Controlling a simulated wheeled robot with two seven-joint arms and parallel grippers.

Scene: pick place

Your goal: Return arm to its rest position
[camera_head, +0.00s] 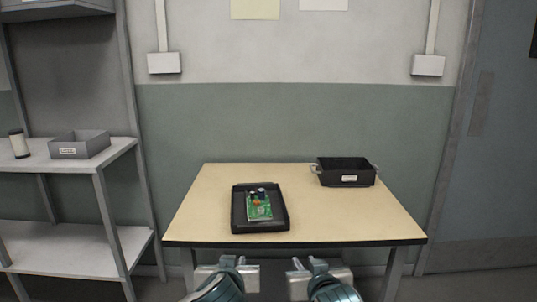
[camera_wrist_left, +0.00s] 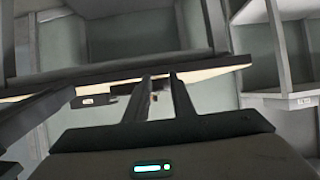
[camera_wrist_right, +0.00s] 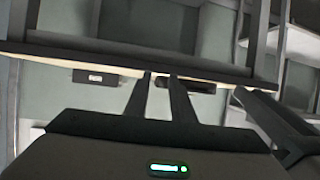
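My right gripper (camera_head: 306,263) is in front of the table's near edge at the bottom of the head view. Its two fingers stand apart with nothing between them; the gap also shows in the right wrist view (camera_wrist_right: 160,76). My left gripper (camera_head: 235,262) is beside it on the left, also in front of the table. Its fingers are apart and empty in the left wrist view (camera_wrist_left: 159,76). Both grippers are clear of the objects on the table.
The wooden table (camera_head: 220,180) holds a black tray (camera_head: 270,226) with a green circuit board (camera_head: 259,211) in it. A black bin (camera_head: 345,173) stands at the back right. A grey shelf (camera_head: 90,235) on the left carries a grey bin (camera_head: 80,144) and a cylinder (camera_head: 19,145).

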